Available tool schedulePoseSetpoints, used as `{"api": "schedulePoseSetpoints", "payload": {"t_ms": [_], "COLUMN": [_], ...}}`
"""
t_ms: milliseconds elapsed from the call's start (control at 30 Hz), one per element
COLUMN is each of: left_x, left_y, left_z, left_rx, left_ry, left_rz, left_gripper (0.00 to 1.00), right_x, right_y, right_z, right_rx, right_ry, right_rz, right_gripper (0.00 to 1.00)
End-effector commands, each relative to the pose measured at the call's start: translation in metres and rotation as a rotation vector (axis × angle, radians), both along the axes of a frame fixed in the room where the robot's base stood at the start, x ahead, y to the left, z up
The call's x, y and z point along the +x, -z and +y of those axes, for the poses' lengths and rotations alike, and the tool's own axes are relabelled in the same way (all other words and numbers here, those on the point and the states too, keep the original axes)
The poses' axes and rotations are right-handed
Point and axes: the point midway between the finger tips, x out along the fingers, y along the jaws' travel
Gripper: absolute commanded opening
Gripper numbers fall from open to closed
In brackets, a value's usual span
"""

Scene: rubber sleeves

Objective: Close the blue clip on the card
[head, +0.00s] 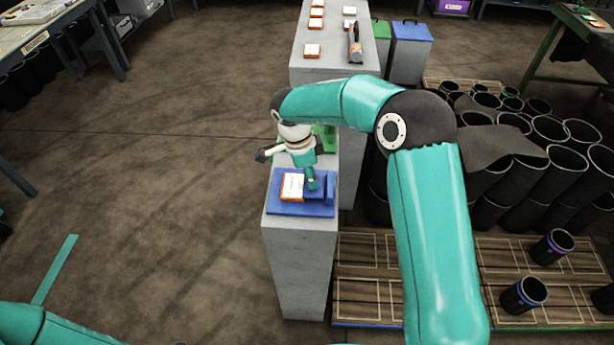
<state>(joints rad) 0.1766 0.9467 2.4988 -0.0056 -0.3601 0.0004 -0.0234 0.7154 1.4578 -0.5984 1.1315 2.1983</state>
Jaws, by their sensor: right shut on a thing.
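The card (292,187), white with orange edges, lies on a blue base plate on top of a grey pedestal in the head view. The blue clip (331,190) stands at the right side of the card. My right gripper (312,181) reaches down from above at the card's right edge, between the card and the clip's upright part. It is shut on the blue clip, though its fingertips are small and partly hide the contact. How far the clip is closed cannot be made out. My left gripper is out of view; only part of my left arm shows at lower left.
A green fixture (326,137) sits just behind on the pedestal row, partly hidden by my arm. More orange-edged cards (312,50) lie on the far pedestal. Black sleeves (524,293) and wooden pallets fill the right side.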

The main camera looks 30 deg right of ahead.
Motion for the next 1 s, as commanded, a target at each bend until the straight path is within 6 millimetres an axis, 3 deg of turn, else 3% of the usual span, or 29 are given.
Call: {"api": "schedulePoseSetpoints", "payload": {"t_ms": [33,67,200,667,1000], "left_x": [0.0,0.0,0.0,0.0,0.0], "left_y": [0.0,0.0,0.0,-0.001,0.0], "left_z": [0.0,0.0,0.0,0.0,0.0], "left_rx": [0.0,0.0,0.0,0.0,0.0], "left_ry": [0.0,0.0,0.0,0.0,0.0], "left_rz": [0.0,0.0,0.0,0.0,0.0], "left_gripper": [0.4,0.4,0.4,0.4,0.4], "right_x": [0.004,0.004,0.003,0.002,0.008], "right_y": [-0.001,-0.001,-0.001,-0.009,-0.068], "right_z": [0.002,0.002,0.002,0.002,0.014], "right_rx": [0.004,0.004,0.004,0.002,0.004], "right_ry": [-0.003,-0.003,-0.003,-0.001,-0.002], "right_rz": [-0.015,-0.015,-0.012,-0.007,-0.01], "right_gripper": [0.0,0.29,0.52,0.53,0.53]}}
